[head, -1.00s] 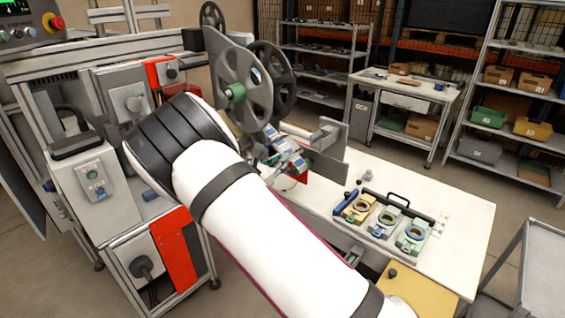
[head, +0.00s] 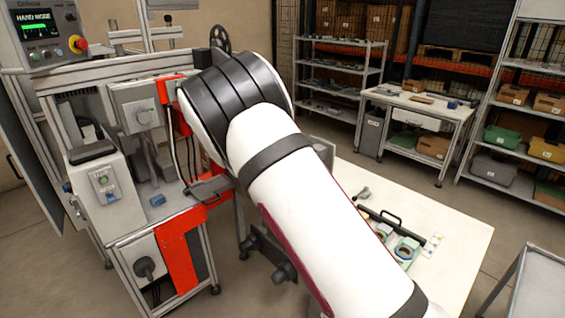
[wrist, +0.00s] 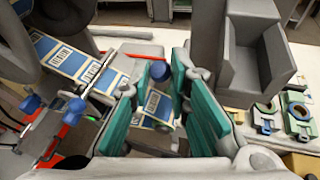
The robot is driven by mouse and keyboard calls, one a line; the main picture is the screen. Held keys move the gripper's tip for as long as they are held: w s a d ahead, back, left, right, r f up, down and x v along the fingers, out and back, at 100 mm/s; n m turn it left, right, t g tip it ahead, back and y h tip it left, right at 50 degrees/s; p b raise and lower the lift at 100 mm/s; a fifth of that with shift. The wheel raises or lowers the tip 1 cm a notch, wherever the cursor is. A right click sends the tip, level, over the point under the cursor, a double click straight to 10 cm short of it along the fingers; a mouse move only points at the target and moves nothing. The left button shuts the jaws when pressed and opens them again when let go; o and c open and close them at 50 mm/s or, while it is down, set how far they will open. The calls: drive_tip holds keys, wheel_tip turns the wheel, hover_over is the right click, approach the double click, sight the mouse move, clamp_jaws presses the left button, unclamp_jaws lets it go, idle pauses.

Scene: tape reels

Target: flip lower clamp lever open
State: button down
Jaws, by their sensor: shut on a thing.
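In the wrist view my gripper (wrist: 159,85) has its two teal-padded fingers on either side of a small blue knob (wrist: 158,70). The knob looks like the end of the lower clamp lever, and the fingers are shut on it. The rest of that lever is hidden. A blue-and-white label strip (wrist: 68,60) runs from the upper left, and part of it shows between the fingers. Other blue-ended levers (wrist: 31,103) stand to the left. In the head view my arm hides the gripper and the clamp.
A grey open-topped holder (wrist: 253,55) stands close to the right finger. Fixtures with round rings (wrist: 264,115) lie on the white table (head: 455,225) to the right. The machine frame with a red panel (head: 180,255) is left of my arm.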

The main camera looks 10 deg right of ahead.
drive_tip(key=shift+d+r, duration=0.4)
drive_tip(key=shift+d, duration=0.25)
